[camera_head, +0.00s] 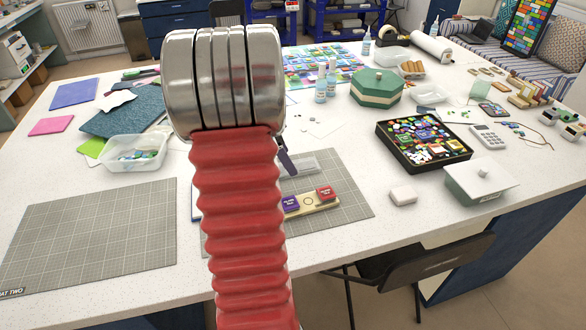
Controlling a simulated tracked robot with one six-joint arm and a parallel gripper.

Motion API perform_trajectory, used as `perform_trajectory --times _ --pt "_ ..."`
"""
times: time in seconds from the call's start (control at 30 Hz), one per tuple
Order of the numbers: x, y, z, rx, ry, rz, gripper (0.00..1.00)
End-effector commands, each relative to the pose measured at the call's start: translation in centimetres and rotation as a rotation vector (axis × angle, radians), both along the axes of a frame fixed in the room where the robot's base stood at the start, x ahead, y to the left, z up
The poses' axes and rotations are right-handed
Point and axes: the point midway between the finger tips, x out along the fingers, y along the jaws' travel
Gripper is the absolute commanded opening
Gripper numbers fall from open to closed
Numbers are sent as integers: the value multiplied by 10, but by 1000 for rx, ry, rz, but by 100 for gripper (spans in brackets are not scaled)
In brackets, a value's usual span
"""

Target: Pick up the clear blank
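A pale, see-through rectangular piece (301,164) lies at the far edge of the right-hand grey cutting mat (346,196); it may be the clear blank, but I cannot be sure. My arm, with red bellows and stacked metal rings, stands in front of it and covers part of the mat. My gripper does not show clearly and seems hidden behind the arm. A small dark piece (286,162) shows beside the arm's right edge; I cannot tell what it is. A wooden strip (316,205) with a purple block (291,203) and a red block (325,192) lies on the mat.
Another cutting mat (90,235) lies left, its middle bare. A tub (135,153) with glass pieces stands behind it. Right are a black tray (381,131) of coloured pieces, a white block (403,195), a lidded box (481,183) and a green box (376,88). Bottles (321,85) stand at the back.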

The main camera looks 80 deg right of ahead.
Motion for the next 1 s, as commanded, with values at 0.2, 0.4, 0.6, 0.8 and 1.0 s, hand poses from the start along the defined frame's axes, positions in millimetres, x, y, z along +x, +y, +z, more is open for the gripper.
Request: perform_trajectory --times 0.2,0.4,0.6,0.8,1.0 --pt "-8 -4 -24 2 0 -1 70" --pt "-9 -5 -27 1 -1 0 70" --pt "-9 -5 -27 1 -1 0 70" --pt "-9 -5 -27 0 -1 -1 70" --pt "-9 -5 -27 0 0 -1 56"
